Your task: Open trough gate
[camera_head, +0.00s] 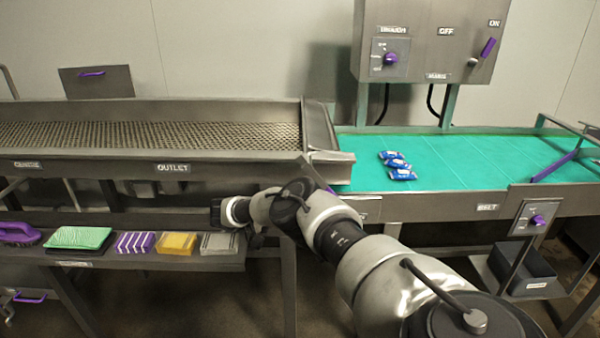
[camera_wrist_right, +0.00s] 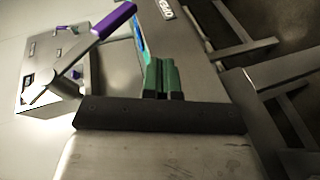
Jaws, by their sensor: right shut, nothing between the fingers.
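A grey metal end plate (camera_head: 320,128), which looks like the trough gate, stands at the right end of the mesh-floored trough (camera_head: 230,155), beside the green belt. A bit of purple shows below it, mostly hidden by my right arm. In the wrist view a purple bar handle (camera_wrist_right: 115,20) on a grey metal piece is at upper left, apart from my fingers. My right gripper (camera_wrist_right: 161,68), with green fingers, is shut and empty, left of the grey side panel with a label. Its fingers cannot be made out in the head view. My left gripper is out of view.
Several blue packets (camera_head: 398,166) lie on the green belt (camera_head: 455,160). A control cabinet (camera_head: 432,40) stands behind it. A lower shelf (camera_head: 225,262) holds a brush, sponges and pads. A dark bin (camera_head: 520,272) is at lower right.

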